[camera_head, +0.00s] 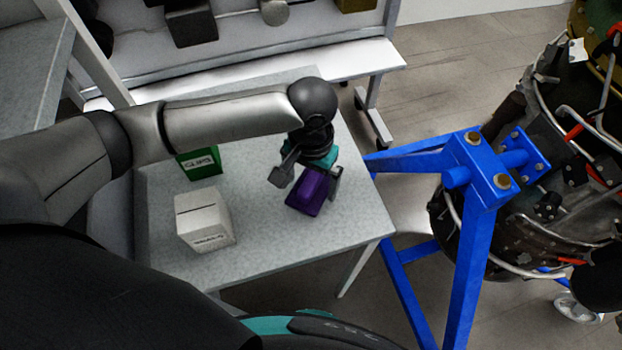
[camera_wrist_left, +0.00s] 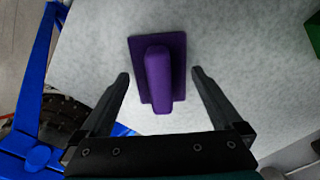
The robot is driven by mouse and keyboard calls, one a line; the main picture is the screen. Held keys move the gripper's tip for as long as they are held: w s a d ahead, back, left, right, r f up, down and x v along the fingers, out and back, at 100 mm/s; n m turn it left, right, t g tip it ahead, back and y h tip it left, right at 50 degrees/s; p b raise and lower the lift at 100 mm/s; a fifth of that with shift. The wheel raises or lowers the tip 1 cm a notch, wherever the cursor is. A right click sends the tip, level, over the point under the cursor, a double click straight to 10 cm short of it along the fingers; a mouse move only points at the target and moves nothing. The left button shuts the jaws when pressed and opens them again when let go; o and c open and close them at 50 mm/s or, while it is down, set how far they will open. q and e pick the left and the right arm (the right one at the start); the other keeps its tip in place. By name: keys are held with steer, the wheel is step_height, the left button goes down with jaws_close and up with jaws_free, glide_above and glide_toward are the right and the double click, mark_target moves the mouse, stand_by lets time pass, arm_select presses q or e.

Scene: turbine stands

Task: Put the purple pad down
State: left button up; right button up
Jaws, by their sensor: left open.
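The purple pad (camera_head: 309,191) rests on the grey table, near its right side. In the left wrist view the pad (camera_wrist_left: 158,75) shows a flat base with a raised bar-shaped handle on top. My left gripper (camera_head: 305,180) is over the pad in the head view. In the left wrist view its two fingers (camera_wrist_left: 161,76) are spread wide, one on each side of the handle, with a clear gap on both sides. It holds nothing. My right gripper is not in view.
A grey table (camera_head: 270,252) bears a white box (camera_head: 204,218) and a green box (camera_head: 199,163) left of the pad. A blue turbine stand (camera_head: 462,230) stands close to the table's right edge. The table's front right corner is clear.

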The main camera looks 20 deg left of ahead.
mark_target(311, 180)
arm_select(q)
step_height(311, 180, up, 12)
steer(key=p, duration=0.2)
stand_by(0.6)
